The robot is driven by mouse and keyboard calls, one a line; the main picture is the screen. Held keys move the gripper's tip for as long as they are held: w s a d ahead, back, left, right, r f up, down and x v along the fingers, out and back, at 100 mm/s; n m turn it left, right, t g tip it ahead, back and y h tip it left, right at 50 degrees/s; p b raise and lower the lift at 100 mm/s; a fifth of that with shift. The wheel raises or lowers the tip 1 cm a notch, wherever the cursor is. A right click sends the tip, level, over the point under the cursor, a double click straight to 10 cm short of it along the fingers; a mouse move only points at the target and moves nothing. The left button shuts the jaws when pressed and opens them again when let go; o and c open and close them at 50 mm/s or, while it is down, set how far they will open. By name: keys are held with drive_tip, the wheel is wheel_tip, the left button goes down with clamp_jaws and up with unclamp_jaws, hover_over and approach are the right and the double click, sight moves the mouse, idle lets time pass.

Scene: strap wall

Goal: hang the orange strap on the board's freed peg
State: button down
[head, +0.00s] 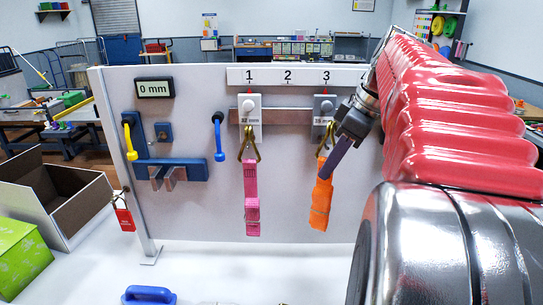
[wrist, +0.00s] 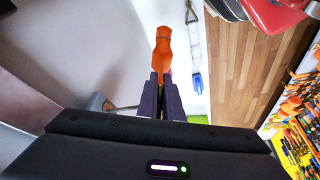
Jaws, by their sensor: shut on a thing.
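The orange strap (head: 321,200) hangs below position 3 of the white board (head: 200,220), with a brass hook (head: 328,136) at its top. The hook overlaps the lower part of the grey "3" tag (head: 325,106); I cannot tell whether it rests on a peg there. My gripper (head: 326,172) reaches in from the right and is shut on the upper part of the strap. In the wrist view, the orange strap (wrist: 162,45) stands out between my fingertips (wrist: 160,76). A pink strap (head: 252,195) hangs by a brass hook under position 1. Position 2 (head: 288,77) shows no tag or strap.
On the board's left are a blue bracket (head: 180,168), a yellow handle (head: 130,138), a blue handle (head: 219,140) and a "0 mm" display (head: 154,88). An open cardboard box (head: 85,205), a green box (head: 20,255) and a blue item (head: 148,295) are on the white table.

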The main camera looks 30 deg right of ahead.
drive_tip(key=w+d+f, duration=0.2)
drive_tip(key=w, duration=0.1)
drive_tip(key=shift+f, duration=0.1)
drive_tip(key=c, duration=1.9)
unclamp_jaws()
drive_tip(key=shift+s, duration=0.1)
drive_tip(key=shift+f, duration=0.15)
drive_tip(key=v, duration=1.3)
drive_tip(key=shift+s+d+r, duration=0.15)
drive_tip(key=shift+r, duration=0.15)
